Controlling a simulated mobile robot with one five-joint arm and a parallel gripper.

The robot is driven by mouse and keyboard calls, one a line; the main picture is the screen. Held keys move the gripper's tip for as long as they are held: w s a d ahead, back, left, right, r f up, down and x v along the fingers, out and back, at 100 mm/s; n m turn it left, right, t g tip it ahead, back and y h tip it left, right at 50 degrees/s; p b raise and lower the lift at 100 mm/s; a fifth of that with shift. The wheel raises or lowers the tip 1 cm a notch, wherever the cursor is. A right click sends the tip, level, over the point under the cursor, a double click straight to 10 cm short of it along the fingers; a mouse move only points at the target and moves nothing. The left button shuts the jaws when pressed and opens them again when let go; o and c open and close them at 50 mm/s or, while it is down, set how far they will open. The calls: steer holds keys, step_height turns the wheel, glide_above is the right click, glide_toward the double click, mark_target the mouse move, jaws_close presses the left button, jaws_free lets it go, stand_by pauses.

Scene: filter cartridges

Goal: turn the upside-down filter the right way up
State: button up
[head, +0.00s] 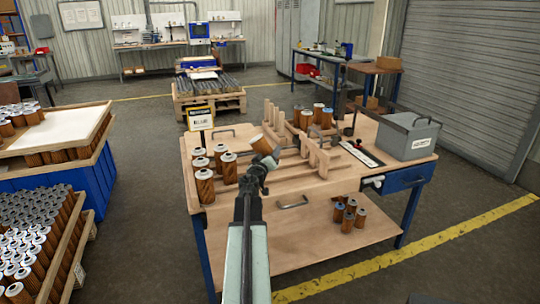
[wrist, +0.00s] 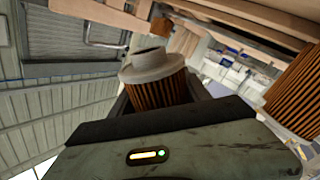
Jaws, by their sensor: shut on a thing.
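My gripper (head: 262,162) is shut on a brown pleated filter (head: 264,145), held in the air above the workbench. The filter is tilted in the head view, with a pale end cap showing. In the wrist view the held filter (wrist: 158,82) shows its grey cap with a raised round neck, pointing away from the gripper body. The fingers hide its lower part. The wooden workbench (head: 240,205) lies below, and the filter appears clear of its top.
Several upright filters (head: 229,169) stand on the bench's left side. More filters (head: 318,113) stand behind wooden uprights (head: 318,156). A grey box (head: 408,137) sits at the right. Several filters (head: 349,217) stand on the lower shelf. A yellow-edged sign (head: 200,118) stands at the back left.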

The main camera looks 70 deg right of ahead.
steer(key=n, duration=0.7)
steer(key=n, duration=0.6)
steer(key=shift+n, duration=0.4)
steer(key=n, duration=0.6)
steer(key=shift+n, duration=0.4)
